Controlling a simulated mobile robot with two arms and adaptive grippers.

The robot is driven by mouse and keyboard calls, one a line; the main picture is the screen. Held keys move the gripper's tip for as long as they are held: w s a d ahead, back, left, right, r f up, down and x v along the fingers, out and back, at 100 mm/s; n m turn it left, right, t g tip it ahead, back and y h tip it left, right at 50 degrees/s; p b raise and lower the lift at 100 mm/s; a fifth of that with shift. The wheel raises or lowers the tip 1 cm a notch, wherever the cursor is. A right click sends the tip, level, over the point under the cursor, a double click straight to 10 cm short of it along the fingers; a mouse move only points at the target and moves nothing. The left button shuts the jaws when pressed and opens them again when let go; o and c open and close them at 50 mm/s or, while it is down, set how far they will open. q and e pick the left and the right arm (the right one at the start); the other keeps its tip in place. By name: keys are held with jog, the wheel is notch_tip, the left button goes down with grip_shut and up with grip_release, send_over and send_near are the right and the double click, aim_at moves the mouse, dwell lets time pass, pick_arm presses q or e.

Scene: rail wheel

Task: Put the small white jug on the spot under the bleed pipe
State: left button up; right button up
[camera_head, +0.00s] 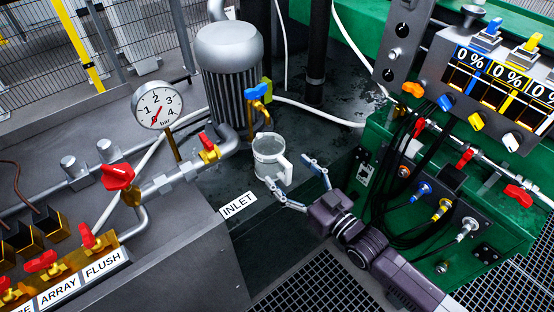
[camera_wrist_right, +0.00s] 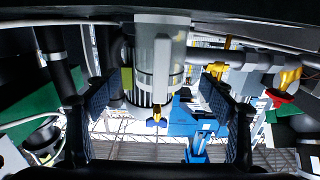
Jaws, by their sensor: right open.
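The small white jug (camera_head: 268,150) stands upright on the dark surface, its handle toward my right gripper. The brass bleed pipe (camera_head: 261,108) with a blue valve lever (camera_head: 257,91) comes down just behind and above the jug in the head view. I cannot make out a marked spot; the jug may hide it. My right gripper (camera_head: 288,171) is open, its two fingers spread on either side of the handle. In the right wrist view the jug (camera_wrist_right: 160,50) shows between the open fingers (camera_wrist_right: 155,100). I cannot tell whether they touch it. My left gripper is not in view.
A ribbed grey motor (camera_head: 229,75) stands behind the pipe. A pressure gauge (camera_head: 157,105) and red-handled valves (camera_head: 118,176) are at left. A green cabinet (camera_head: 395,235) with cables and plugs is at right. An INLET label (camera_head: 238,204) lies in front of the jug.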

jog(key=shift+v, duration=1.8)
